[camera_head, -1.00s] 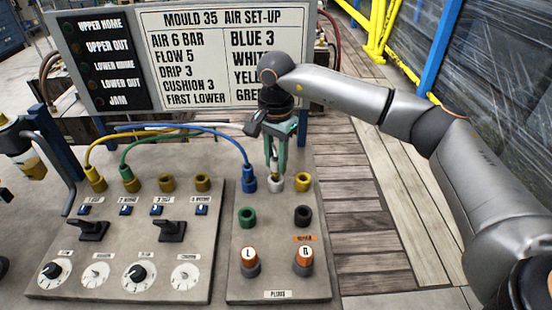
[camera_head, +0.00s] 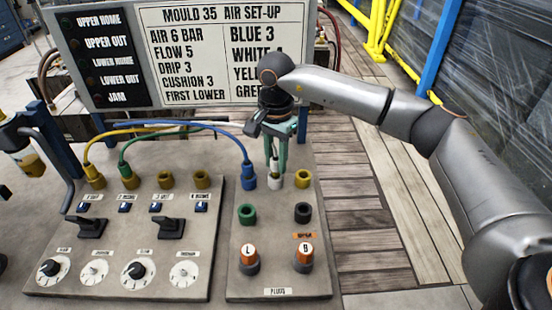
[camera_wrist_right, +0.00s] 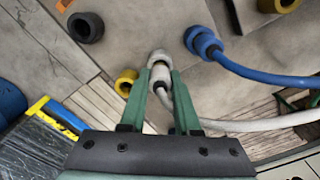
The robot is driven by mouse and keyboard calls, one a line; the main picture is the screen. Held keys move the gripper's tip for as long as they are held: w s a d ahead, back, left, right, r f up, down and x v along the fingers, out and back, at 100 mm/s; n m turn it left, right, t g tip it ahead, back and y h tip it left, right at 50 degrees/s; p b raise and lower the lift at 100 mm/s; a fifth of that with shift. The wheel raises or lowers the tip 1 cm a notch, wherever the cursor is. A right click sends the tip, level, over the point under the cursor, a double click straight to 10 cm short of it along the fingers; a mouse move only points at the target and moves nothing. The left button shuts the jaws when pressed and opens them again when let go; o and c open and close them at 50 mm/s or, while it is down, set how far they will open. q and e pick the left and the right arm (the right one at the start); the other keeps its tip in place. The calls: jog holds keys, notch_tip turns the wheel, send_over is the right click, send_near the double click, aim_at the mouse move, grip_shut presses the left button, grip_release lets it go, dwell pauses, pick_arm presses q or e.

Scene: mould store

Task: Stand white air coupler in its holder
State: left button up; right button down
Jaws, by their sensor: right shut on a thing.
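The white air coupler (camera_wrist_right: 160,76) with its white hose (camera_wrist_right: 240,125) is between the green fingers of my right gripper (camera_wrist_right: 160,80). In the head view the right gripper (camera_head: 276,160) is shut on it, upright over the plug panel (camera_head: 280,225). The coupler's lower end lines up with the white holder (camera_head: 275,182), which also shows in the wrist view (camera_wrist_right: 159,55). They appear to meet, but I cannot tell how deep the coupler sits. My left gripper is not in view.
A blue coupler (camera_head: 249,176) stands close to the left of the white holder, its hose arching left. A yellow holder (camera_head: 302,179) is close on the right. Green (camera_head: 246,214) and black (camera_head: 303,213) holders are in front. The sign board (camera_head: 200,55) rises behind.

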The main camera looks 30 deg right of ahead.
aim_at(276, 156)
jog(key=shift+f+b, duration=0.35)
jog(key=shift+f, duration=0.25)
jog(key=shift+c, duration=0.8)
grip_release()
jog(key=shift+r, duration=0.1)
jog(key=shift+r+p, duration=2.7)
jog(key=shift+r, duration=1.05)
jog(key=shift+f, duration=0.1)
